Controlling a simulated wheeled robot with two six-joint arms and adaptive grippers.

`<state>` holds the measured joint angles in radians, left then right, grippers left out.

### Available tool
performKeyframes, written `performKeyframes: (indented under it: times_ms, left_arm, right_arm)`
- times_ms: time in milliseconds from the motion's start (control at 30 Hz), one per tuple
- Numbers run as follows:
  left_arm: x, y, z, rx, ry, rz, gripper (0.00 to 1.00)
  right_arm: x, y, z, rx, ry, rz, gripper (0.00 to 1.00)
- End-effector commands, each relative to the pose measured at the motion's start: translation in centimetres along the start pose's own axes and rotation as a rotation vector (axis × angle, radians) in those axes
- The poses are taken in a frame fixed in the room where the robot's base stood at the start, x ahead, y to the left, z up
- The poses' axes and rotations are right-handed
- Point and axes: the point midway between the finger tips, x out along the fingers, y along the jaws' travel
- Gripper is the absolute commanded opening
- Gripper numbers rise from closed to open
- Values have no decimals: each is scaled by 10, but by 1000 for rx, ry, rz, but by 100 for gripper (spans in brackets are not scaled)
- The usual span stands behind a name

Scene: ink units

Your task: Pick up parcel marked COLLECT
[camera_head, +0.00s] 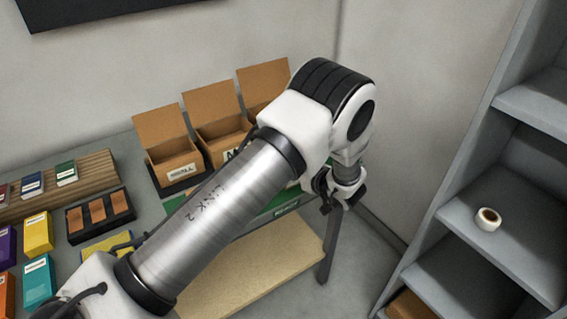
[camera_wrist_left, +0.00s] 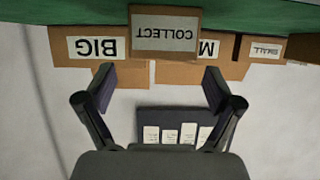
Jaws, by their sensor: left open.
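The parcel marked COLLECT (camera_wrist_left: 165,42) is a brown box with a white label, inverted in the left wrist view. It sits by the green surface (camera_wrist_left: 60,18), in front of the cardboard boxes. In the head view I cannot make it out; my left arm covers that part of the table. My left gripper (camera_wrist_left: 158,88) is open, its two fingers spread wide with nothing between them. The parcel lies beyond the fingertips, roughly centred between them and apart from them. In the head view my left gripper (camera_head: 340,195) hangs at the table's right end. My right gripper is not in view.
Open cardboard boxes marked BIG (camera_wrist_left: 88,48), M (camera_wrist_left: 208,50) and SMALL (camera_wrist_left: 264,50) stand behind the parcel. A dark rack (camera_head: 100,215) and coloured packs (camera_head: 38,232) lie at left. Grey shelves (camera_head: 470,215) with a tape roll (camera_head: 488,219) stand at right.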

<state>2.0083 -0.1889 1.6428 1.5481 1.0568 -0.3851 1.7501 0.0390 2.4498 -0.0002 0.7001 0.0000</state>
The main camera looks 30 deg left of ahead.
Motion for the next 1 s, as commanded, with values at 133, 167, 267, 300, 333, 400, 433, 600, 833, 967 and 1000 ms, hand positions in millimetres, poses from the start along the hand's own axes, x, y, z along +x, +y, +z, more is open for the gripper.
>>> performKeyframes:
  times_ms: [133,167,267,300,333,400,433,600,833,967,1000]
  left_arm:
    - [20,-1,0,0,-2,-2,92]
    - [24,-2,0,0,-2,-3,92]
    - [43,-3,1,0,-2,-3,92]
    - [50,-3,2,0,-2,-4,92]
    - [56,-2,3,0,-1,-3,92]
    - [64,-2,4,0,-1,-1,92]
    - [66,-2,4,1,0,-1,92]
    - [67,-2,4,1,0,1,92]
    - [67,-2,5,2,0,1,21]
    - [67,-2,5,1,0,1,18]
    - [67,-2,5,1,0,1,18]
  right_arm:
    - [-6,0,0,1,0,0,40]
    - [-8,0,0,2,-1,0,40]
    - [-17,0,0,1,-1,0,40]
    - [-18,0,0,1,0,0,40]
    - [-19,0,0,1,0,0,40]
    - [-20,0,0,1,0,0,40]
    - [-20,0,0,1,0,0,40]
    - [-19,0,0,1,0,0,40]
    - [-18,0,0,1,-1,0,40]
    - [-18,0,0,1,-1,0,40]
    - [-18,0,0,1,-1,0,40]
